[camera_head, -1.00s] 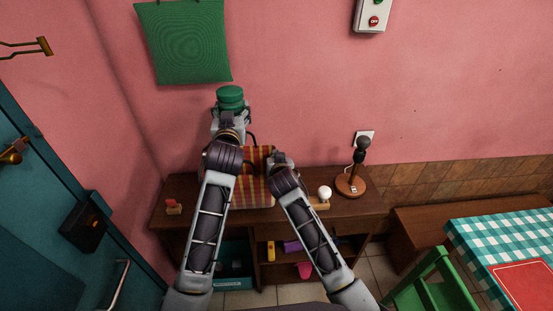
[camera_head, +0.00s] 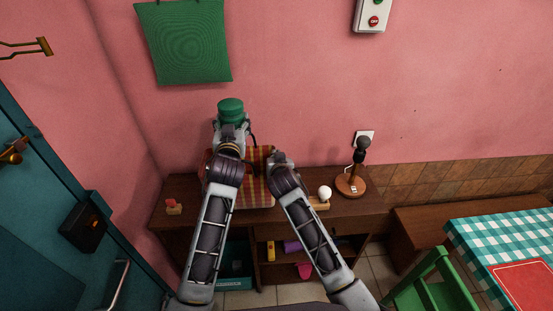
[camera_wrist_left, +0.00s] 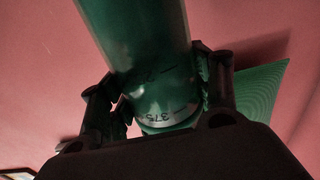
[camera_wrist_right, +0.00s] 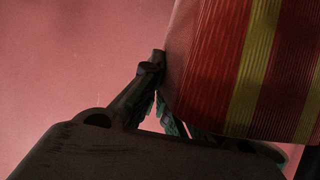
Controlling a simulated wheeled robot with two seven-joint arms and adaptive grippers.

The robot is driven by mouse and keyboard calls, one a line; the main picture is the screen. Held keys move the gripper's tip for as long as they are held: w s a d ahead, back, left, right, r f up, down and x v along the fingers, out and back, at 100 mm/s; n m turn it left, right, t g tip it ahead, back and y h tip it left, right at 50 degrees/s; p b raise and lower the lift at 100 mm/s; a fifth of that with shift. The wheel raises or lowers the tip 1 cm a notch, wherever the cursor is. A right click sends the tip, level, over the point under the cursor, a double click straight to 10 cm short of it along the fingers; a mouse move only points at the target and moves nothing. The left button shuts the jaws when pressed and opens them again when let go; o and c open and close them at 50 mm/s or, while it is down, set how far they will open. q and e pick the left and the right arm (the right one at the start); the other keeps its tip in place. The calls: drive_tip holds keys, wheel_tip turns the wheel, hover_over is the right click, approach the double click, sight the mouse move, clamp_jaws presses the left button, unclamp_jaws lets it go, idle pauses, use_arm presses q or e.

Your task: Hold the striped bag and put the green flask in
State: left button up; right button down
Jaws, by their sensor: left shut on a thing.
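The green flask (camera_head: 231,107) is upright in my left gripper (camera_head: 231,124), above the back of the shelf top. In the left wrist view the fingers (camera_wrist_left: 158,100) are shut on the flask's clear, marked lower part (camera_wrist_left: 150,50). The red and yellow striped bag (camera_head: 258,190) stands on the shelf top, partly hidden by my arms. My right gripper (camera_head: 281,160) is at the bag's upper right side. In the right wrist view the bag's edge (camera_wrist_right: 240,70) lies between the right fingers (camera_wrist_right: 175,105); one fingertip is hidden by the bag. The bag's inside cannot be seen.
On the wooden shelf top (camera_head: 335,213) stand a small red-topped item (camera_head: 173,206) at left, a white ball (camera_head: 325,192) and a dark lamp-like stand (camera_head: 352,184) at right. A green pad (camera_head: 184,40) hangs on the wall. A green chair (camera_head: 437,285) is at right.

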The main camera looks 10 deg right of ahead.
use_arm(q)
drive_tip(key=shift+s+d+f, duration=0.1)
drive_tip(key=shift+d+f, duration=0.1)
drive_tip(key=shift+f, duration=0.3)
drive_tip(key=shift+s+d+f, duration=0.1)
drive_tip(key=shift+d+f, duration=0.05)
drive_tip(key=shift+f, duration=0.35)
drive_tip(key=o, duration=1.2)
drive_tip(key=shift+c, duration=0.2)
drive_tip(key=shift+w+a+r, duration=0.1)
drive_tip(key=shift+r, duration=3.2)
drive_tip(key=shift+a+r, duration=0.1)
drive_tip(key=shift+r, duration=3.2)
